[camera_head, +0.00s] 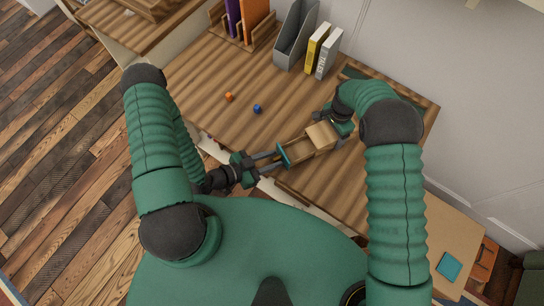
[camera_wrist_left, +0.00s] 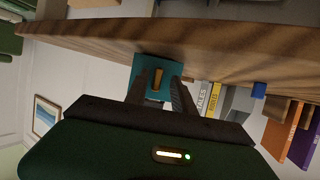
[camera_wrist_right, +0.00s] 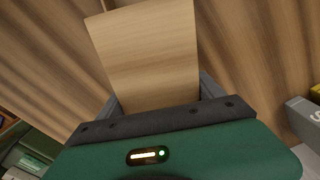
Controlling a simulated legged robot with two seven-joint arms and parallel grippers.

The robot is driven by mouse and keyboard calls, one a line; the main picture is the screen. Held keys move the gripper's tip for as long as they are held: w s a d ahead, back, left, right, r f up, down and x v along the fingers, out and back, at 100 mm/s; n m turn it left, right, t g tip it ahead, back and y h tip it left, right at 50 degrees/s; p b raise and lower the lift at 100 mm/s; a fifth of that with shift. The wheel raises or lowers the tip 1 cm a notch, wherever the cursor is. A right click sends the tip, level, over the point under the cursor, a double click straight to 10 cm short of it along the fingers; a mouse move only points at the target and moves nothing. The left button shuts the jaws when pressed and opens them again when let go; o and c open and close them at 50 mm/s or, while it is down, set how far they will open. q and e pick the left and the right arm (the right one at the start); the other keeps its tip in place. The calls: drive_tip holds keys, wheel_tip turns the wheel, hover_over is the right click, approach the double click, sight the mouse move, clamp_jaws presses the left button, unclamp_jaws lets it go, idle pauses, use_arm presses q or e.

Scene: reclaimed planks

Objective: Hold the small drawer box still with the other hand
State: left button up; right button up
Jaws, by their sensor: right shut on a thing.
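The small drawer box (camera_head: 322,135) is light wood and rests on the desk near its front edge. Its drawer stands partly out to the left, with a teal front (camera_head: 284,156). My right gripper (camera_wrist_right: 154,103) is shut on the box, whose pale wood top (camera_wrist_right: 145,50) shows between the fingers. My left gripper (camera_head: 277,158) is at the teal front. In the left wrist view its fingers are apart, with a narrow brass-coloured handle (camera_wrist_left: 157,78) between them and a gap visible beside it.
An orange cube (camera_head: 229,97) and a blue cube (camera_head: 257,109) lie on the desk (camera_head: 200,80) beyond the box. A grey file holder (camera_head: 296,36), yellow book (camera_head: 316,48) and white book (camera_head: 328,53) stand at the back. The desk's middle is mostly clear.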

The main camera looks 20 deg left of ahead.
use_arm(q)
drive_tip(key=shift+d, duration=0.15)
use_arm(e)
drive_tip(key=shift+a, duration=0.1)
use_arm(q)
drive_tip(key=v, duration=1.2)
drive_tip(key=shift+f, duration=0.1)
use_arm(e)
drive_tip(key=o, duration=1.7)
drive_tip(key=shift+o, duration=0.2)
wheel_tip(320, 180, up, 7)
drive_tip(key=p, duration=0.5)
drive_tip(key=shift+r, duration=0.15)
use_arm(q)
wheel_tip(320, 180, up, 5)
drive_tip(key=shift+f, duration=0.1)
use_arm(e)
drive_tip(key=shift+w+f, duration=0.1)
drive_tip(key=shift+f, duration=0.1)
